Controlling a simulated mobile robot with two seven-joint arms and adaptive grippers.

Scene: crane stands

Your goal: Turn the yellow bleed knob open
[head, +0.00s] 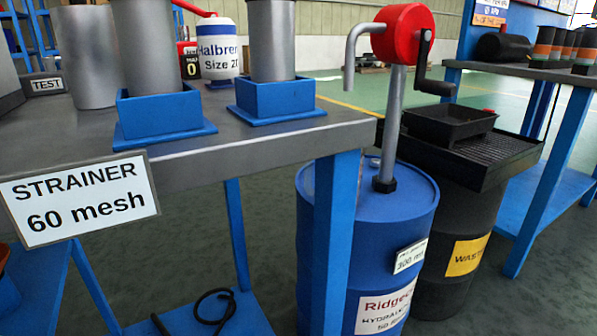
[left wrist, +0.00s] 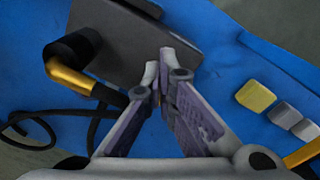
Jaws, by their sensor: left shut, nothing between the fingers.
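My left gripper (left wrist: 159,72) shows in the left wrist view, its fingers together and empty. Its tips overlap the edge of a dark grey box (left wrist: 125,35) in the picture; I cannot tell whether they touch it. Left of the fingers is a black round end piece (left wrist: 72,48) on a gold-yellow bent bar (left wrist: 70,78). A small yellow square block (left wrist: 255,96) sits on the blue surface to the right, apart from the fingers. I cannot tell if either yellow part is the bleed knob. Neither gripper shows in the head view.
A black hose (left wrist: 30,122) curls at the left of the wrist view, and grey blocks (left wrist: 285,115) sit by the yellow one. The head view shows a grey table (head: 230,130), a blue drum (head: 340,205) with a red crank pump (head: 403,33), and a black waste drum (head: 440,285).

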